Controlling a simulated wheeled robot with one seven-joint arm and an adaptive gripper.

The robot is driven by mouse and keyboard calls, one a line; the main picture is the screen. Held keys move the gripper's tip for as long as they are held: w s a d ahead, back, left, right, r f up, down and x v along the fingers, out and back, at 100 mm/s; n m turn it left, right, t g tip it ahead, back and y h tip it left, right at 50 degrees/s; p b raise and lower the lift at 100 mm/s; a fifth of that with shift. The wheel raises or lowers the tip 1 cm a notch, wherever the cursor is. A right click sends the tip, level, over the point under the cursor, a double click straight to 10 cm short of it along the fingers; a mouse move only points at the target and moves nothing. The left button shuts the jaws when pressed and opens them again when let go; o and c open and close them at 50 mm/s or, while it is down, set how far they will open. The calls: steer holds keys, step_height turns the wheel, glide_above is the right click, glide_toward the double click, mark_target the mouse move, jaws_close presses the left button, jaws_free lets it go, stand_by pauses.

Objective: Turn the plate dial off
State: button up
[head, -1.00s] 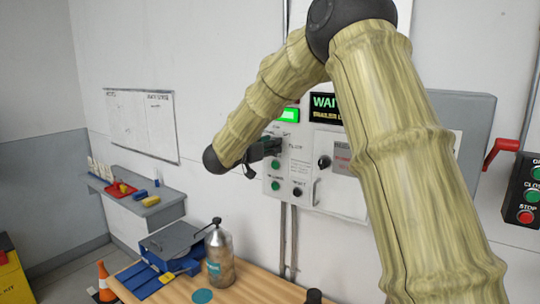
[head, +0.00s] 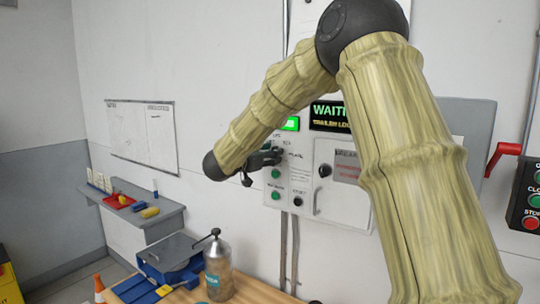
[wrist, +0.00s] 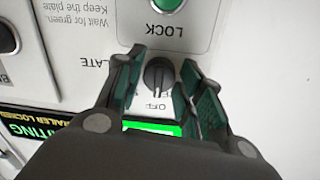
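The plate dial (wrist: 158,76) is a small black knob on the white control panel (wrist: 85,50), with OFF lettering beside it and a PLATE label to its left in the wrist view. My gripper (wrist: 162,66) is open, with one green-padded finger on each side of the dial. I cannot tell whether either finger touches the knob. In the head view my gripper (head: 264,159) is at the panel's left part and hides the dial.
A green LOCK button (wrist: 167,4) and a lit green display (wrist: 152,128) flank the dial. Another black knob (head: 325,171) is on the box to the right.

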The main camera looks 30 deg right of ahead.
steer(key=shift+o, duration=0.7)
steer(key=shift+a, duration=0.1)
steer(key=v, duration=1.1)
steer(key=shift+s+a, duration=0.15)
steer(key=shift+a, duration=0.25)
